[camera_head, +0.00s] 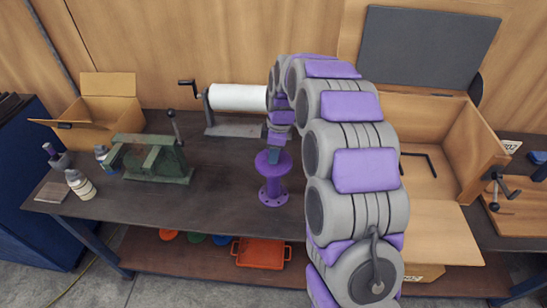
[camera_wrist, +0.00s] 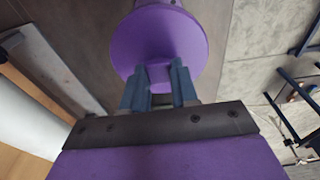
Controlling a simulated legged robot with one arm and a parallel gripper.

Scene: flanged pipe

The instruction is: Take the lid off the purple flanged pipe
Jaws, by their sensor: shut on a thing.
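The purple flanged pipe (camera_head: 272,188) stands upright on the dark workbench, its bolted base flange on the top. Its round purple lid (camera_head: 264,166) is at the upper end of the pipe; I cannot tell whether there is a gap under it. My gripper (camera_head: 274,153) comes down from above onto the lid. In the wrist view the lid (camera_wrist: 160,40) is a wide purple disc, and the two dark blue fingers of my gripper (camera_wrist: 159,82) are shut on its small purple grip (camera_wrist: 160,76). The pipe under the lid is mostly hidden there.
A green vise (camera_head: 150,160), a bottle (camera_head: 81,185) and an open cardboard box (camera_head: 100,110) stand to the left. A white roll (camera_head: 238,97) on a cranked stand is behind. A large open box (camera_head: 430,160) is at right. The bench between vise and pipe is clear.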

